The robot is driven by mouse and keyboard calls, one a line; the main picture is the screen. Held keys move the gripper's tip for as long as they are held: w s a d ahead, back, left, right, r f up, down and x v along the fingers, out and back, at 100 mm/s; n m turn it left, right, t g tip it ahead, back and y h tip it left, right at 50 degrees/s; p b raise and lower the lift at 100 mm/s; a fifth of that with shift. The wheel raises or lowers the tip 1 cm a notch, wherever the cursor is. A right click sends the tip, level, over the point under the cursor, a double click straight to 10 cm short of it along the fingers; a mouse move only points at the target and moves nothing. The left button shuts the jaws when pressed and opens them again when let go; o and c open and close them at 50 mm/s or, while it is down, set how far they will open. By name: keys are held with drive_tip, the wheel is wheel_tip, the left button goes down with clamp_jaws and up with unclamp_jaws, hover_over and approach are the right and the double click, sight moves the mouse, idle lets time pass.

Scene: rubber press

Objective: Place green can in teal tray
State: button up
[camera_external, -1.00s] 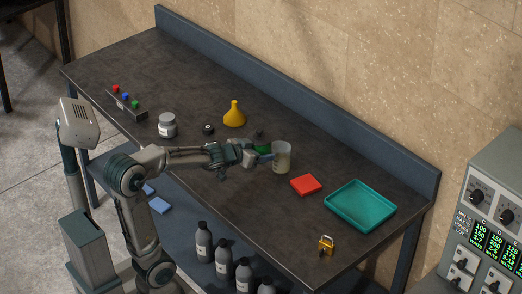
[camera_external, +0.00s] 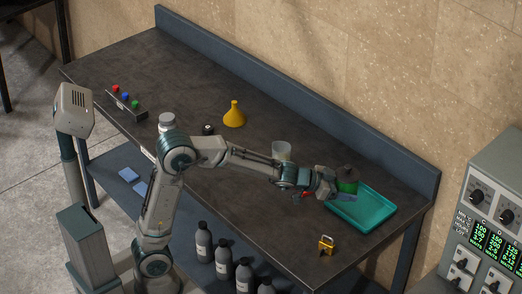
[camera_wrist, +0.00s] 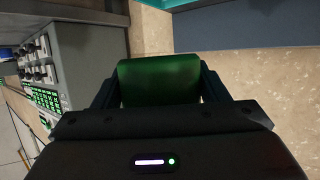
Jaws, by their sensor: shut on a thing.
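The green can (camera_external: 347,187) is between the fingers of my gripper (camera_external: 340,190), which is shut on it. In the external view it appears over the left part of the teal tray (camera_external: 379,217). It looks held up, but its exact height above the tray is hard to tell. In the wrist view the can (camera_wrist: 160,80) lies across between the two dark fingers of my gripper (camera_wrist: 158,92). A teal strip at the top of the wrist view (camera_wrist: 215,4) may be the tray's edge. My arm hides part of the red block (camera_external: 304,195).
A beaker (camera_external: 281,151) stands behind my forearm. A yellow padlock (camera_external: 326,245) sits near the table's front edge. A yellow funnel (camera_external: 234,115) and a grey jar (camera_external: 167,122) stand farther left. A control panel (camera_external: 490,220) stands to the right.

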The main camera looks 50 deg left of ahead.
hover_over(341, 203)
drive_tip(key=f, duration=0.5)
drive_tip(key=shift+w, duration=0.2)
wheel_tip(341, 203, down, 4)
drive_tip(key=shift+f+b, duration=0.1)
drive_tip(key=shift+b, duration=0.4)
drive_tip(key=shift+f+b, duration=0.35)
drive_tip(key=shift+f, duration=0.1)
drive_tip(key=shift+s+f, duration=0.1)
